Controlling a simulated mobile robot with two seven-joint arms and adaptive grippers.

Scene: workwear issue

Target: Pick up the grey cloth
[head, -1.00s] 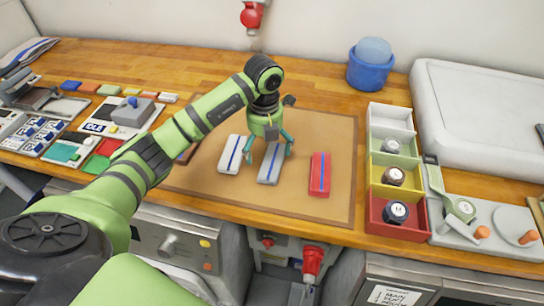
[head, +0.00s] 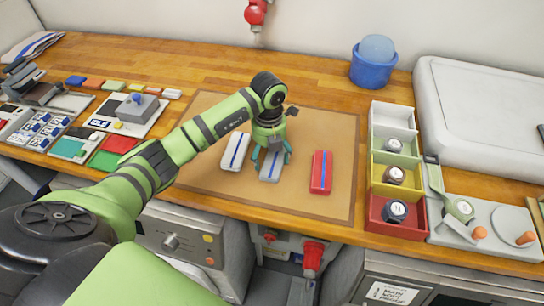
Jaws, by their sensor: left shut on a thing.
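The grey cloth (head: 269,174) is a folded oblong with a blue stripe. It lies on the brown mat (head: 210,184) between a whiter cloth and a red one. My left gripper (head: 271,158) is over the grey cloth from above, its fingers low on both sides and shut on it. The gripper hides the cloth's far part. I cannot tell whether the cloth is clear of the mat. My right gripper is not in view.
A white cloth (head: 235,151) with a blue stripe lies close at left, a red cloth (head: 321,172) at right. Coloured bins (head: 392,216) stand right of the mat, with a blue bucket (head: 371,72) behind. The mat's front right is bare.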

